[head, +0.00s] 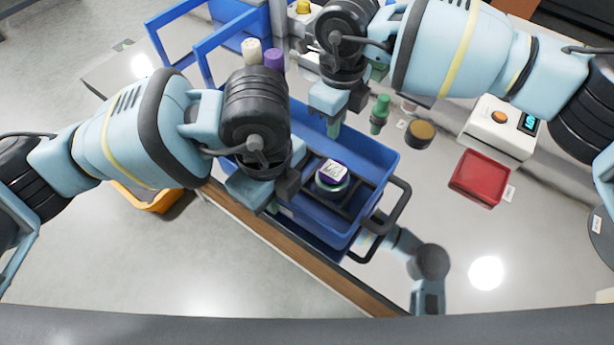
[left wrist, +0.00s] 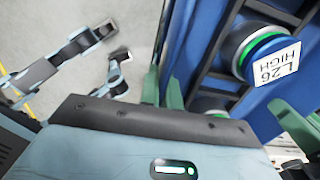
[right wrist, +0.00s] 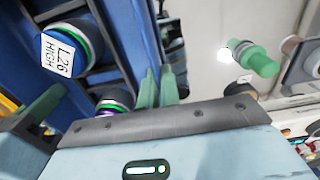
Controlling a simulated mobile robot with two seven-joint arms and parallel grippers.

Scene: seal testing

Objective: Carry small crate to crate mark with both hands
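The small blue crate (head: 375,150) is in the middle of the head view, with black handle loops at its right end. Inside, a jar with a white label (head: 333,172) stands in a black divider; the label reads L26 HIGH in the wrist views (left wrist: 282,65). My left gripper (head: 268,195) is at the crate's near-left wall, its fingers close on either side of that wall (left wrist: 178,45). My right gripper (head: 335,118) is at the opposite wall, its fingers closed about it (right wrist: 158,88). Whether the crate touches the table is hidden. I cannot make out a crate mark.
The table's wooden front edge (head: 290,258) runs under the crate's near side. A green bottle (head: 380,112), a dark round jar (head: 420,132), a red tray (head: 480,177) and a white device (head: 500,128) stand to the right. White and purple bottles (head: 274,60) stand behind. An orange bin (head: 150,200) is at lower left.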

